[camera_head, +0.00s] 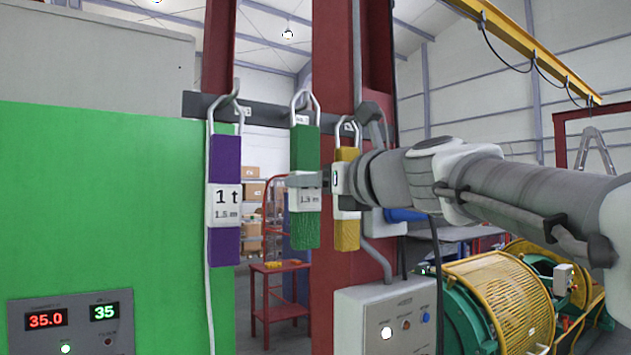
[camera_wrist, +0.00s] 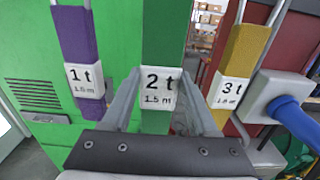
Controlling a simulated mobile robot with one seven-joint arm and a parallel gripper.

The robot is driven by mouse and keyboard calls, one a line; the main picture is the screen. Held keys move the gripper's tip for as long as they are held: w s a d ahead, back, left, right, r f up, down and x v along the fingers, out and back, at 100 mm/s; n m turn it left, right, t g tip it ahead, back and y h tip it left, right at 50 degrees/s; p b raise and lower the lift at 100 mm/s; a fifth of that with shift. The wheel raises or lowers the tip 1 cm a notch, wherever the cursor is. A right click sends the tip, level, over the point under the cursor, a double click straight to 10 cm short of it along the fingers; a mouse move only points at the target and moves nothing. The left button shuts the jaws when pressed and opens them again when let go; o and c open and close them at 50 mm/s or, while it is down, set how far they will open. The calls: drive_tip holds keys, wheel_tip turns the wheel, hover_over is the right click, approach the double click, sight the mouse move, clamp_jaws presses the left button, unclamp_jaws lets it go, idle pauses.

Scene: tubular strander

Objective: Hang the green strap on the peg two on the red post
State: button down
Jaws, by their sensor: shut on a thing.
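The green strap (camera_head: 305,148) hangs upright with a wire loop at its top and a white label reading 2 t, 1.5 m in the wrist view (camera_wrist: 163,30). My gripper (camera_head: 303,181) is shut on it at the label; its fingers flank the label in the wrist view (camera_wrist: 163,95). The strap's loop is in front of the dark peg rail (camera_head: 262,112), at its middle tag. I cannot tell whether the loop is around the peg, which is hidden. The red post (camera_head: 337,60) stands behind, just right of the strap.
A purple 1 t strap (camera_head: 225,160) hangs left of the green one, and a yellow 3 t strap (camera_head: 347,225) hangs close on its right. A green cabinet (camera_head: 100,200) fills the left. A control box (camera_head: 385,318) and yellow-caged machine (camera_head: 490,295) stand lower right.

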drive_tip(key=shift+w+a+f+b, duration=0.3)
drive_tip(key=shift+w+a+f, duration=0.2)
drive_tip(key=shift+w, duration=0.25)
drive_tip(key=shift+w+a+f+b, duration=0.35)
drive_tip(key=shift+w+a, duration=0.2)
drive_tip(key=shift+w, duration=0.2)
drive_tip(key=shift+f, duration=0.1)
drive_tip(key=shift+c, duration=0.5)
unclamp_jaws()
drive_tip(key=shift+f, duration=0.1)
drive_tip(key=b+v, duration=0.2)
drive_tip(key=v, duration=1.5)
